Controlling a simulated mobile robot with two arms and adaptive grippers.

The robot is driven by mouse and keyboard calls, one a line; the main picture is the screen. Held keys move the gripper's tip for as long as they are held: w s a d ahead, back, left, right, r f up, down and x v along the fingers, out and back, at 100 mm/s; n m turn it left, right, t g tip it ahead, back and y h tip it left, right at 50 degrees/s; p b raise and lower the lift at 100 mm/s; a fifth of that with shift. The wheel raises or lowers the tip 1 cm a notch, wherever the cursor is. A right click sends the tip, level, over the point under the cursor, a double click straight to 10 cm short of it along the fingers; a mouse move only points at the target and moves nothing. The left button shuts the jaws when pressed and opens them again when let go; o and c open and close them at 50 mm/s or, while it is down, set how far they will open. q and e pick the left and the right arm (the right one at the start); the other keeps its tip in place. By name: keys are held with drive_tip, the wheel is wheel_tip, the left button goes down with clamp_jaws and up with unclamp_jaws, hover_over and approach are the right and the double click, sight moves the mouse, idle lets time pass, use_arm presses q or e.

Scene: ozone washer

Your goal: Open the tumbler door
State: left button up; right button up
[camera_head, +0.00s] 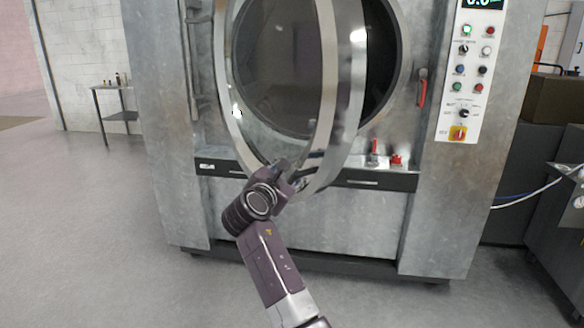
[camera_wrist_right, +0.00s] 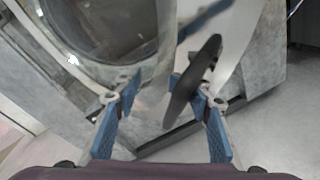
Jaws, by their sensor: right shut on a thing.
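The tumbler door (camera_head: 328,75) is a round glass door in a wide polished metal rim. In the head view it is swung partly open, hinged at the left, with the dark drum opening (camera_head: 382,65) showing at its right. A dark oval piece (camera_wrist_right: 193,80) lies by the right finger. My left gripper is not in view.
The grey metal washer (camera_head: 170,130) fills the middle. Its control panel (camera_head: 466,75) is at upper right, with a red handle (camera_head: 422,90) beside the opening. A small table (camera_head: 116,100) stands far left. The floor in front is clear.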

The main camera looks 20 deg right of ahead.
drive_tip(key=shift+s+a+r+t, duration=0.2)
drive_tip(key=shift+s+r, duration=0.1)
drive_tip(key=shift+r, duration=0.35)
drive_tip(key=shift+s+a+r+t, duration=0.15)
drive_tip(key=shift+s+r, duration=0.1)
drive_tip(key=shift+r, duration=0.35)
drive_tip(key=p+v, duration=0.4)
drive_tip(key=v, duration=0.3)
drive_tip(key=shift+s+d+f, duration=0.2)
drive_tip(key=shift+f, duration=0.3)
